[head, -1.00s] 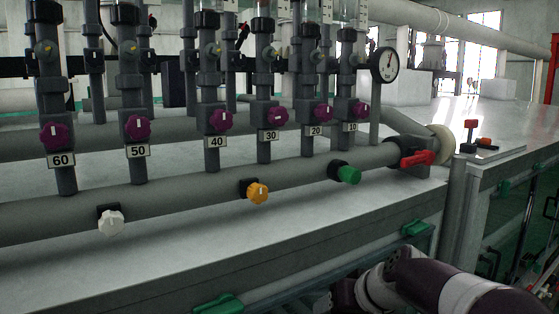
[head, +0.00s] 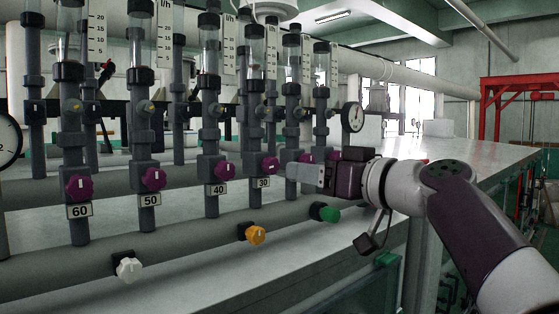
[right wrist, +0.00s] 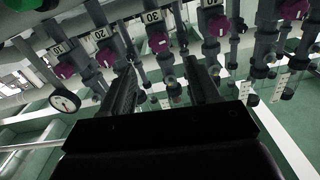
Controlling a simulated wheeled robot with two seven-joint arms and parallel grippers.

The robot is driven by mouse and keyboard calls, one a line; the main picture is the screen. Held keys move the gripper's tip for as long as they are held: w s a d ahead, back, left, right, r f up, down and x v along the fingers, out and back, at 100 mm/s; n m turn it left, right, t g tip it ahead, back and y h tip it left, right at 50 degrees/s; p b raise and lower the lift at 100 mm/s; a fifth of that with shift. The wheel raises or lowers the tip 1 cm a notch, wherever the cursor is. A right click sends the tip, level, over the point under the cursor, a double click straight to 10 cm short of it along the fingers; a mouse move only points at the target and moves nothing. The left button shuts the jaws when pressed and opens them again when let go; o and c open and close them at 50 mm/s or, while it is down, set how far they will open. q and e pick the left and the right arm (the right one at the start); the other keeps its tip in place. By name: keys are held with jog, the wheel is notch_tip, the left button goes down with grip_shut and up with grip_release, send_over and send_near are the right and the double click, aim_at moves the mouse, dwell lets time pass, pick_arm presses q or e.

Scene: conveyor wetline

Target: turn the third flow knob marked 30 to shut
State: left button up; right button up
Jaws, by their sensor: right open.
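The purple flow knob above the label 30 (head: 270,164) sits on its grey upright pipe, with a pale pointer mark. It also shows in the right wrist view (right wrist: 157,42), beyond the gap between the fingers. My right gripper (head: 293,172) is just to the right of this knob, pointing left towards the pipes. In the right wrist view its two fingers (right wrist: 165,75) are apart with nothing between them. No contact with the knob is visible. My gripper and arm cover the labels 20 and 10 in the head view. My left gripper is not in view.
Purple knobs marked 40 (head: 218,169), 50 (head: 153,178) and 60 (head: 78,187) stand to the left. The knob marked 20 (right wrist: 105,58) is close by. White (head: 128,267), orange (head: 255,235) and green (head: 328,213) knobs line the lower pipe. A round gauge (head: 352,117) stands behind.

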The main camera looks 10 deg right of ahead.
aim_at(274, 166)
jog(key=p+x, duration=0.4)
jog(key=x, duration=0.4)
jog(key=shift+w+r, duration=0.1)
jog(key=shift+r, duration=0.1)
jog(key=shift+w+a+f, duration=0.15)
jog(key=shift+w+a, duration=0.2)
jog(key=shift+a, duration=0.05)
jog(key=shift+w+d+f, duration=0.15)
jog(key=shift+d, duration=0.05)
jog(key=c, duration=1)
